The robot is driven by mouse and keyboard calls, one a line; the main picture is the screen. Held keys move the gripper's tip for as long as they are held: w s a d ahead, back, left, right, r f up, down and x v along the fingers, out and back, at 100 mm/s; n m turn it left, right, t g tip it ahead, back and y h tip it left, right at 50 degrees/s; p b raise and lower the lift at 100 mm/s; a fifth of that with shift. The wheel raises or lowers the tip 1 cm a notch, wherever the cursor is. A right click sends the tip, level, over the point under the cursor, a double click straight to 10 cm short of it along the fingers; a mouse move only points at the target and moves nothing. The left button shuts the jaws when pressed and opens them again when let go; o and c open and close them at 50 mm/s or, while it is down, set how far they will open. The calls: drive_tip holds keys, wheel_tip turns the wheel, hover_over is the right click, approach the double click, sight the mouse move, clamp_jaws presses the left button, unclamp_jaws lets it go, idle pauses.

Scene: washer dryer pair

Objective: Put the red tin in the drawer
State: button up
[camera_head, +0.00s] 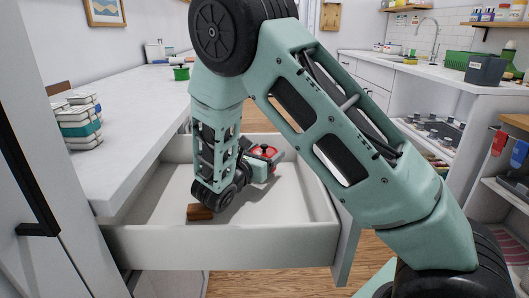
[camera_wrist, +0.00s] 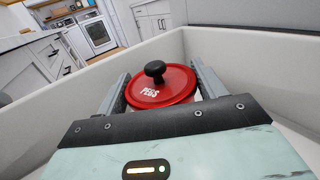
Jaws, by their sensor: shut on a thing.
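The red tin (camera_wrist: 172,86) has a round red lid with a black knob and white lettering. In the wrist view it sits between the two fingers of my gripper (camera_wrist: 163,92), which are shut on it. In the head view the red tin (camera_head: 264,152) shows at the gripper's far end, inside the open drawer (camera_head: 222,245). The drawer is white and pulled out below the white counter. My arm reaches down into it. Whether the tin touches the drawer floor is hidden.
A brown wooden block (camera_head: 200,212) lies in the drawer near its front wall. Much of the drawer's left floor is bare.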

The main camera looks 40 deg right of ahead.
sight(263, 150)
drive_tip(key=o, duration=1)
drive_tip(key=shift+f, duration=0.1)
drive_tip(key=v, duration=0.4)
drive_tip(key=r+p+v, duration=0.1)
drive_tip(key=v, duration=0.1)
drive_tip(key=shift+a+r, duration=0.1)
drive_tip(key=shift+a, duration=0.1)
drive_tip(key=shift+s+a, duration=0.3)
drive_tip(key=shift+a, duration=0.15)
